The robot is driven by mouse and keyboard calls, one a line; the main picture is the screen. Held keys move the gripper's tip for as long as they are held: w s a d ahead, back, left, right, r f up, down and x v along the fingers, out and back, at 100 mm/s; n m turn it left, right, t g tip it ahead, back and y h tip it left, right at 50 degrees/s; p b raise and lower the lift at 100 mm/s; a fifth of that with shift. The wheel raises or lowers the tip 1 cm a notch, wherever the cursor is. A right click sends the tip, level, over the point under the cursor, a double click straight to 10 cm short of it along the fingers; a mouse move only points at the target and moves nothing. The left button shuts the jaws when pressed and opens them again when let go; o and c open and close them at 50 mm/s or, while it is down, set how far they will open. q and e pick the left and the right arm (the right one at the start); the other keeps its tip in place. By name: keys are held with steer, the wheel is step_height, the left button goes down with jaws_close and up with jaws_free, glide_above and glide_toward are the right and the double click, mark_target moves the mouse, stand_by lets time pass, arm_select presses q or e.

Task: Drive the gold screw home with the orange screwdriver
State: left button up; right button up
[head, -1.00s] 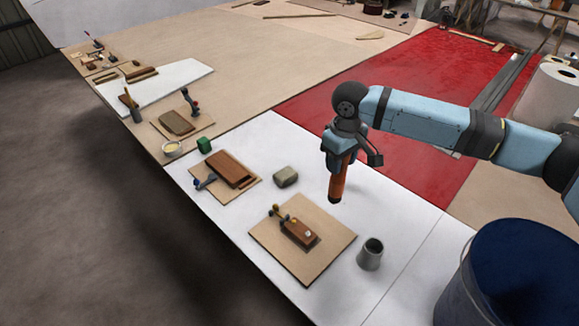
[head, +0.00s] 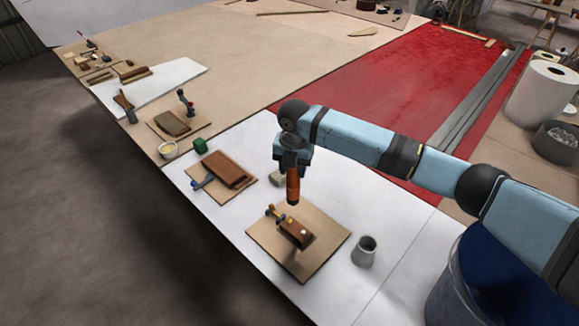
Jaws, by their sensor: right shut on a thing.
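My right gripper (head: 292,160) is shut on the orange screwdriver (head: 293,186), which hangs nearly upright with its dark end down. It is above the far part of a small wooden board (head: 322,249). On that board lies a brown block (head: 296,234), with a small clamp (head: 271,211) at its far left end. Small gold and pale spots show on the block; the gold screw (head: 281,217) is too small to make out surely. The screwdriver's lower end appears apart from the block. My left gripper is not in view.
A grey metal cup (head: 365,251) stands right of the board. A stone-like lump (head: 275,180) is partly hidden behind the gripper. A second board with a brown block (head: 227,170) lies to the left.

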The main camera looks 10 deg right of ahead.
mark_target(290, 185)
steer(key=shift+w+a+f+n, duration=0.1)
steer(key=shift+a+n, duration=0.1)
steer(key=shift+n, duration=0.4)
steer(key=shift+a+f+n, duration=0.1)
steer(key=shift+a+n, duration=0.1)
steer(key=shift+n, duration=0.4)
steer(key=shift+a+f+n, duration=0.1)
steer(key=shift+f+n, duration=0.1)
steer(key=shift+n, duration=0.1)
step_height(290, 185, down, 4)
steer(key=b, duration=0.4)
steer(key=shift+f, duration=0.15)
steer(key=shift+f+b, duration=0.9)
steer(key=shift+b, duration=0.2)
steer(key=shift+r+p, duration=0.1)
steer(key=shift+p, duration=0.4)
